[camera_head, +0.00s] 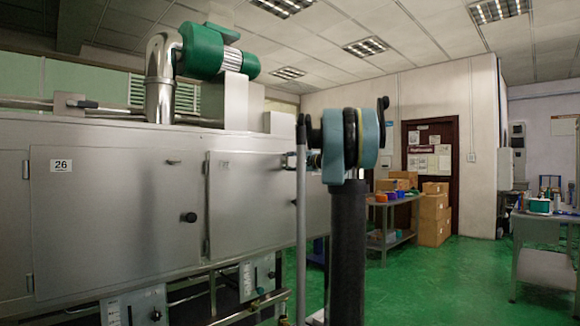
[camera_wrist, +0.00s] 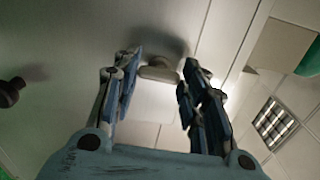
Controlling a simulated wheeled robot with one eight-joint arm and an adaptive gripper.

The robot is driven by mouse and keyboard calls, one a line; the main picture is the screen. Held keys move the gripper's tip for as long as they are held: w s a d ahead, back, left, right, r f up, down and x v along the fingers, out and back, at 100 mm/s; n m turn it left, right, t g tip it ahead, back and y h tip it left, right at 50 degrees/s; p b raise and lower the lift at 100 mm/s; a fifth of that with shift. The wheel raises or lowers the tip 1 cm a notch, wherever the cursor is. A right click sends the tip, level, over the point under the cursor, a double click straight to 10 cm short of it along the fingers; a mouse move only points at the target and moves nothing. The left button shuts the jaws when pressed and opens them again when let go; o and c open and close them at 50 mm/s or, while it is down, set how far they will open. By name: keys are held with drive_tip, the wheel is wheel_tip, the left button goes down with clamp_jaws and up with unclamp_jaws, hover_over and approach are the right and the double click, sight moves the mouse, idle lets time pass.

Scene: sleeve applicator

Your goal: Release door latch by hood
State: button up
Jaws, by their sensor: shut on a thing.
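In the wrist view a small pale latch (camera_wrist: 158,73) sits on the light metal door panel (camera_wrist: 60,35), near its edge. My gripper (camera_wrist: 160,62) has its two blue-grey fingers on either side of the latch, shut on it. The exact contact is dim and in shadow. In the head view my arm stands in front of the right-hand steel door (camera_head: 255,200) and hides its right part. The left door (camera_head: 110,215) carries a "26" label and lies flat in the cabinet front.
A dark knob (camera_wrist: 12,90) sticks out of the panel at left in the wrist view. A green motor (camera_head: 203,50) and a steel duct (camera_head: 160,80) stand on the cabinet. A shelf cart (camera_head: 392,200) and cardboard boxes (camera_head: 433,215) are behind.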

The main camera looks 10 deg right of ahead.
drive_tip(key=shift+a+f+n, duration=0.1)
drive_tip(key=shift+f+n, duration=0.05)
drive_tip(key=shift+n, duration=0.25)
drive_tip(key=o, duration=1.1)
drive_tip(key=shift+c, duration=0.2)
drive_tip(key=shift+s+d, duration=0.25)
drive_tip(key=v, duration=1.1)
